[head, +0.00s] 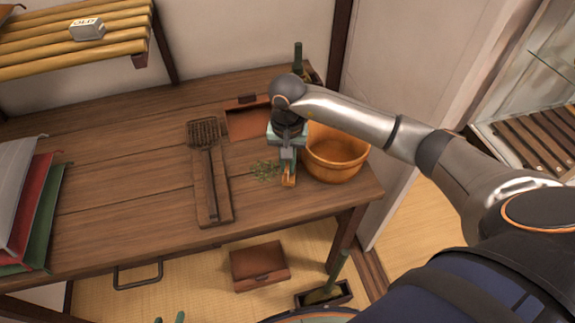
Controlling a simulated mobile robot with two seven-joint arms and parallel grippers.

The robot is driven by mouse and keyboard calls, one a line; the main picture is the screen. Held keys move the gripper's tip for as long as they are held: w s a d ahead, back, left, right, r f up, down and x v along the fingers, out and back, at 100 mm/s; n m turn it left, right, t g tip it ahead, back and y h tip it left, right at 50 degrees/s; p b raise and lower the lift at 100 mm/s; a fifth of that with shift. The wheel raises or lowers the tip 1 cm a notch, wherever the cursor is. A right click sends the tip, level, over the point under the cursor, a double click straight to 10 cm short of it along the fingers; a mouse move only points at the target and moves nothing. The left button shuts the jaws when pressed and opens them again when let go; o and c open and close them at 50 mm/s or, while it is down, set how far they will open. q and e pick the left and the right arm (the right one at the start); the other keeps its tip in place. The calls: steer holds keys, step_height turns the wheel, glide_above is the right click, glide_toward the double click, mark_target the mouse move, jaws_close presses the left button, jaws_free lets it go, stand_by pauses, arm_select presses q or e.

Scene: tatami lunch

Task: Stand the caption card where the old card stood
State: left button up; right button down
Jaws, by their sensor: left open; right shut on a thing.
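A small white block-like card (87,29) with dark lettering that seems to read "OLD" lies on the slatted bamboo shelf (70,46) at top left. My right gripper (288,172) reaches down over the right part of the wooden table, left of the round wooden bowl. It is shut on a small orange-brown piece (289,181); its face is mostly hidden by the fingers, so I cannot tell whether it is the caption card. My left gripper (170,320) shows only two greenish fingertips at the bottom edge, apart from each other and with nothing visible between them.
A brown box (259,265) is on the tatami. The table's middle left is clear.

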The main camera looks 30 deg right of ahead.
steer(key=shift+f, duration=0.65)
steer(key=shift+f, duration=0.15)
steer(key=c, duration=1)
jaws_free()
steer(key=shift+o, duration=0.2)
